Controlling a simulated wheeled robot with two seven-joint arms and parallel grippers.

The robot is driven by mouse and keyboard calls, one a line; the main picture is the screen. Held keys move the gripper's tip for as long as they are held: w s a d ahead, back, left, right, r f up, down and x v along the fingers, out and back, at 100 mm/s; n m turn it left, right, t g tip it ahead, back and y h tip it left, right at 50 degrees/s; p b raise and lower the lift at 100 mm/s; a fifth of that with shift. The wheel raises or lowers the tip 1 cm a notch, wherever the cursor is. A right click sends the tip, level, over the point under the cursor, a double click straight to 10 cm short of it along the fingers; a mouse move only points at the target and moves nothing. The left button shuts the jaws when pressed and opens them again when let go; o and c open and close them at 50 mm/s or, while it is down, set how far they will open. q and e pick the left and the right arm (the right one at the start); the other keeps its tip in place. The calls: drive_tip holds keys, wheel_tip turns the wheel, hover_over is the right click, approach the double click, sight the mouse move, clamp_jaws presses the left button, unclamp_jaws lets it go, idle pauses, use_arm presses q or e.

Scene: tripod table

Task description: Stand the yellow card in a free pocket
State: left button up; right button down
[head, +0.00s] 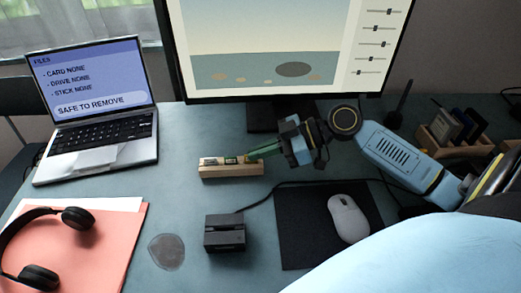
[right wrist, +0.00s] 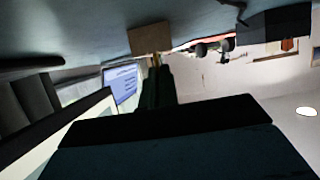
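A small wooden block (head: 230,172) with recesses in its top lies mid-desk; small dark and green pieces show along its top. My right gripper (head: 255,153) reaches in from the right with its green fingertips at the block's right end. In the right wrist view its dark fingers (right wrist: 155,82) look close together, with the block (right wrist: 150,38) just past the tips. A thin tan-yellow sliver (right wrist: 156,59) shows at the tips; I cannot tell whether it is the yellow card. No yellow card stands out clearly elsewhere. My left gripper is not in view.
A wooden organiser (head: 430,145) with dark items stands at the right. A black box (head: 224,233) with a cable sits in front of the block. A mouse (head: 348,218) on a dark mat, a laptop (head: 98,100), a monitor (head: 285,95) and headphones (head: 77,218) are around.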

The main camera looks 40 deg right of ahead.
drive_tip(key=shift+f, duration=0.15)
drive_tip(key=c, duration=1.6)
unclamp_jaws()
drive_tip(key=p+v, duration=0.2)
drive_tip(key=v, duration=1.1)
drive_tip(key=shift+d, duration=0.25)
drive_tip(key=shift+r, duration=0.2)
